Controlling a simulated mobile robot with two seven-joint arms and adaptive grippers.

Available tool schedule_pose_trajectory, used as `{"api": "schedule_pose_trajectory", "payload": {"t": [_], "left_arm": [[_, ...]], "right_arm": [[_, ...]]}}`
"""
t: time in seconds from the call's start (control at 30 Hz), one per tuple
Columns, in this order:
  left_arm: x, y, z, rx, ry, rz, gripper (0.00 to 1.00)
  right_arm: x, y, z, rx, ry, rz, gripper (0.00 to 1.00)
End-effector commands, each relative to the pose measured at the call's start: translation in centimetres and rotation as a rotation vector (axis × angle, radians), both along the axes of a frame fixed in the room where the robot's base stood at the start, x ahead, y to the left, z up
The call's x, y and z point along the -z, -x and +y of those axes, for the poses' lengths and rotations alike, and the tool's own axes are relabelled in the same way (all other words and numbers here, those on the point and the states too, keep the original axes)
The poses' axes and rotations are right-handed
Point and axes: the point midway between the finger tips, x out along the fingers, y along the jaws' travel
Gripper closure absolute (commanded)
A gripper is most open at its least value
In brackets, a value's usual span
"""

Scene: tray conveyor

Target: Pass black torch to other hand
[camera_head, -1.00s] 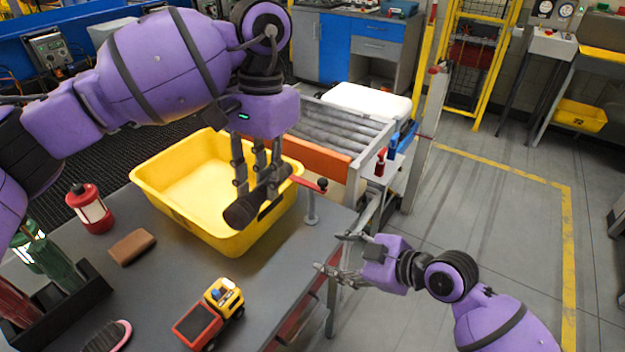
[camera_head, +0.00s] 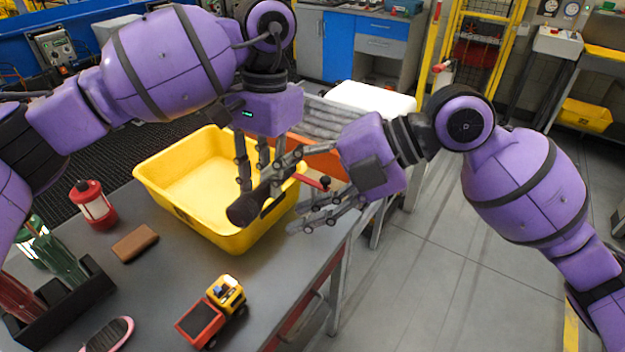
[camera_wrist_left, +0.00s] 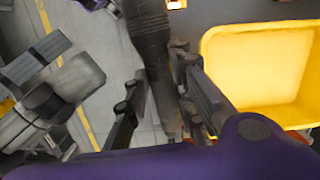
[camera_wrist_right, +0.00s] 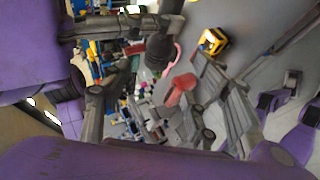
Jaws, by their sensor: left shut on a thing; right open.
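The black torch (camera_head: 246,207) hangs over the front right part of the yellow bin, tilted, its thicker end toward the lower left. My left gripper (camera_head: 262,180) is shut on the torch from above. In the left wrist view the torch (camera_wrist_left: 150,50) runs between the left fingers (camera_wrist_left: 160,115). My right gripper (camera_head: 305,190) is open just right of the torch, its fingers pointing left on either side of the torch's right end. In the right wrist view the torch (camera_wrist_right: 160,50) shows near the right fingers; I cannot tell whether they touch it.
The yellow bin (camera_head: 160,200) stands on the grey table under the torch. A toy truck (camera_head: 212,312), a brown block (camera_head: 135,243), a red lantern (camera_head: 93,205) and a black holder (camera_head: 65,310) are on the table. A roller conveyor (camera_head: 325,120) lies behind.

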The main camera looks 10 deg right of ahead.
Motion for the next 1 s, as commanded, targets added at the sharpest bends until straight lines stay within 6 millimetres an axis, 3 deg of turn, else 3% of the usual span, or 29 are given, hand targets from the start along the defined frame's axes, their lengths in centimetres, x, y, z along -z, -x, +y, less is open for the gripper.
{"api": "schedule_pose_trajectory", "payload": {"t": [0.2, 0.4, 0.83, 1.0], "left_arm": [[-0.1, 0.0, 0.0, 0.0, 0.001, -0.001, 1.0], [-0.1, 0.0, 0.0, 0.0, 0.001, -0.001, 1.0], [-0.1, 0.0, 0.0, 0.0, 0.001, -0.001, 1.0], [-0.1, 0.0, 0.0, 0.0, 0.001, -0.001, 1.0]], "right_arm": [[2.3, -0.6, 3.7, -0.001, -0.004, 0.003, 0.45], [3.7, -1.1, 5.8, 0.002, -0.003, 0.001, 0.45], [4.4, -1.2, 6.6, 0.002, -0.001, 0.001, 0.45], [4.4, -1.2, 6.6, 0.003, -0.001, 0.0, 0.65]]}}
